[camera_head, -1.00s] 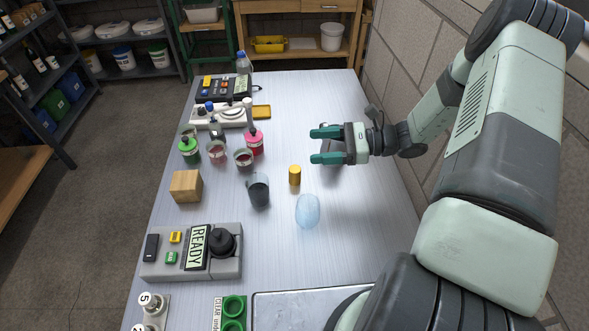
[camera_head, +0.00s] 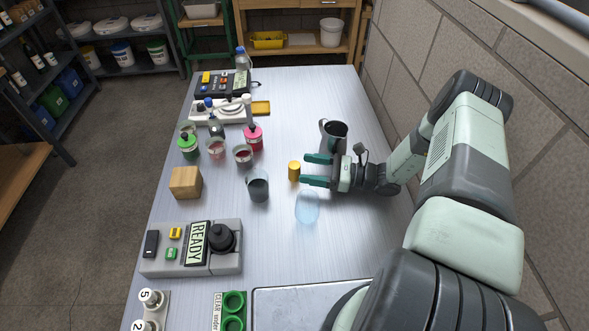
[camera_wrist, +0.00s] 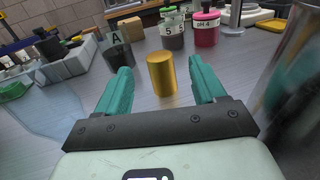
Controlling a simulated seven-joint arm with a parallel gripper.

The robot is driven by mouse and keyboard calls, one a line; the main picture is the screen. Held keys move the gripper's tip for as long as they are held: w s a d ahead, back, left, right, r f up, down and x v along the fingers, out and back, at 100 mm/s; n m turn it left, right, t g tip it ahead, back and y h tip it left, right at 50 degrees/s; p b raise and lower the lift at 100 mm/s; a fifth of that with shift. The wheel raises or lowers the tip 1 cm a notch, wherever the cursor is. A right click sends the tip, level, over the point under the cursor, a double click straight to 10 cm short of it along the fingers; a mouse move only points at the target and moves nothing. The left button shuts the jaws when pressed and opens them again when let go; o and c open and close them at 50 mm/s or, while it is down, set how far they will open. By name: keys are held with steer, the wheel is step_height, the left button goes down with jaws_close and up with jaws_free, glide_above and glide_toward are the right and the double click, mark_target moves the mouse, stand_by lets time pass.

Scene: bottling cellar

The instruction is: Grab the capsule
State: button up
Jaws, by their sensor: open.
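The capsule is a small gold-yellow cylinder (camera_head: 294,171) standing upright on the table. In the wrist view the capsule (camera_wrist: 161,74) stands between the lines of the two green fingers, at about fingertip level. My gripper (camera_head: 305,170) is open and low over the table, its fingers pointing left with their tips close beside the capsule. In the wrist view my gripper (camera_wrist: 158,82) has nothing clamped in it. I cannot tell whether a finger touches the capsule.
A clear bluish glass (camera_head: 307,206) stands just in front of my gripper, and a dark-filled beaker (camera_head: 258,187) left of the capsule. A metal jug (camera_head: 333,137) stands just behind the gripper. A wooden block (camera_head: 186,184) and a control box (camera_head: 192,249) are further left.

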mark_target(294, 165)
steer(key=x, duration=0.5)
steer(key=c, duration=0.7)
